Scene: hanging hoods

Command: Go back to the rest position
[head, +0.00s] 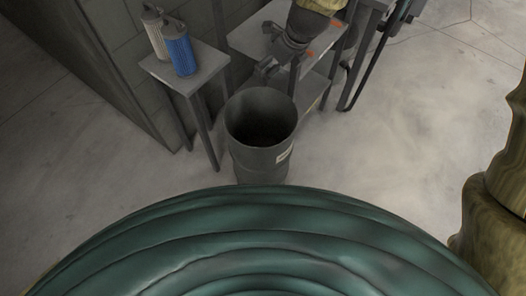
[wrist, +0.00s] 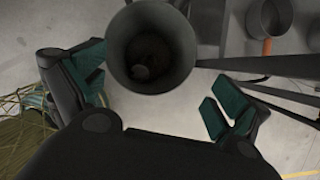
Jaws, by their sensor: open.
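My gripper (head: 278,72) is near the top middle of the head view, at the end of my tan-sleeved arm, by the far rim of a dark bin. In the wrist view my gripper (wrist: 157,88) shows its two green-padded fingers spread wide, with nothing between the pads. The arm parts above it are cut off by the head view's top edge.
The round dark bin (head: 258,166) stands on the floor; its open mouth also shows in the wrist view (wrist: 150,89). A grey side table (head: 208,69) holds a white cylinder (head: 155,36) and a blue one (head: 180,55). Floor right of the bin is clear.

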